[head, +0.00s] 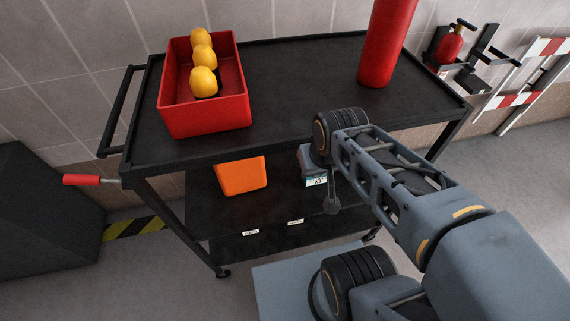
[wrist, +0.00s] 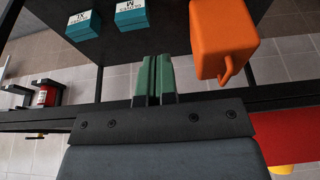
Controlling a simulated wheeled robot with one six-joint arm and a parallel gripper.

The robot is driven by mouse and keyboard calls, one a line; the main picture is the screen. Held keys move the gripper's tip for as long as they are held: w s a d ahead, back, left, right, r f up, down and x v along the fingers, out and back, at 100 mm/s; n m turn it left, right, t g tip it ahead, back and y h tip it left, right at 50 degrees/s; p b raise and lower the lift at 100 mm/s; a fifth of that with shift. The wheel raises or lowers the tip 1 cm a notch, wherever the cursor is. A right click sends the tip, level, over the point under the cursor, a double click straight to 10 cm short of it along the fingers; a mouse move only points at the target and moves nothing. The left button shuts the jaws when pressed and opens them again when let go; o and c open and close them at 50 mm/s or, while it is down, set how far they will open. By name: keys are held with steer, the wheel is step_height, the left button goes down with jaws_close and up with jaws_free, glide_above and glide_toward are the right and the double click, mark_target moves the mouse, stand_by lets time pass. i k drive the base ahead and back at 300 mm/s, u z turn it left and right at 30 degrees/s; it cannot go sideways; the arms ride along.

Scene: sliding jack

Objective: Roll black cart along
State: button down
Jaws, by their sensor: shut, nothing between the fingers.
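The black cart (head: 290,75) stands in front of me, with a flat top, a lower shelf (head: 270,225) and a push handle (head: 117,112) at its left end. My gripper (wrist: 154,78) shows in the wrist view as two green fingers side by side, shut and empty. That view looks upside down. The fingers overlap the gap between the cart's top edge (wrist: 290,98) and its lower shelf; I cannot tell whether they touch the cart. In the head view my arm reaches to the cart's front side, and the fingertips are not clear there.
On the cart are a red bin (head: 205,118) with yellow objects, a red cylinder (head: 385,45), an orange container (head: 241,176) and small boxes (wrist: 131,14). A red-gripped rod (head: 82,180) projects at left. A dark block (head: 40,220), extinguisher (head: 450,45) and striped barrier (head: 515,99) stand nearby.

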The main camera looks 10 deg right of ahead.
mark_target(290, 80)
steer(key=z, duration=0.15)
steer(key=k, duration=0.95)
steer(key=u, duration=1.85)
steer(key=i, duration=0.75)
steer(key=u, duration=0.75)
steer(key=i, duration=1.1)
steer(key=z, duration=0.45)
steer(key=i, duration=0.9)
steer(key=z, duration=1.2)
steer(key=i, duration=0.6)
steer(key=z, duration=0.65)
